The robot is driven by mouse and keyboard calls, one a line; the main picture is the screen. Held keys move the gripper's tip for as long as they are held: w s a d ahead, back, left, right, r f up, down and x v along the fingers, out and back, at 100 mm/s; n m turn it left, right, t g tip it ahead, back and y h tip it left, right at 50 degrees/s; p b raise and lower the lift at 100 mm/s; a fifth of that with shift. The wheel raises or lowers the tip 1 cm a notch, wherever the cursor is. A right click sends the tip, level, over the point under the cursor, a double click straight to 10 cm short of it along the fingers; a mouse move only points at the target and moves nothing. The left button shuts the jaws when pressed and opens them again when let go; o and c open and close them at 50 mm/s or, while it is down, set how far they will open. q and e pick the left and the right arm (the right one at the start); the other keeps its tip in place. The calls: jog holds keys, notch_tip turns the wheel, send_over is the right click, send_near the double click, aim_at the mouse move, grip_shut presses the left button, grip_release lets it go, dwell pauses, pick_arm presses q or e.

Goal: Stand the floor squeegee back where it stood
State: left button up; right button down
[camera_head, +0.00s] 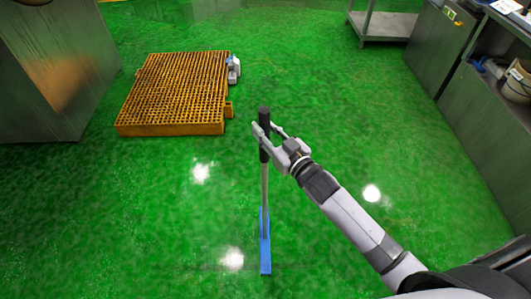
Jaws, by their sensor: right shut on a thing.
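The floor squeegee has a black grip (264,122), a grey pole and a blue head (265,252). It is in the middle of the head view, over the green floor, and looks close to upright as seen from above. My right gripper (264,136) is shut on the squeegee's black grip near its top end. I cannot tell whether the blue head touches the floor. My left gripper is not in view.
An orange slatted platform (178,90) lies on the floor at the upper left, with a small grey and blue object (233,70) at its right edge. Steel cabinets (58,70) stand at the left. A metal counter (488,110) with a white bucket (518,84) is at the right. The green floor (130,220) around the squeegee is clear.

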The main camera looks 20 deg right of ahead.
aim_at(266, 159)
notch_tip(266, 159, down, 9)
jog(key=shift+r+b, duration=0.2)
jog(key=shift+b, duration=0.1)
jog(key=shift+f, duration=0.15)
jog(key=c, duration=1.3)
grip_release()
jog(key=shift+f, duration=0.1)
jog(key=shift+s, duration=0.1)
jog(key=b+v, duration=0.1)
jog(key=v, duration=1.1)
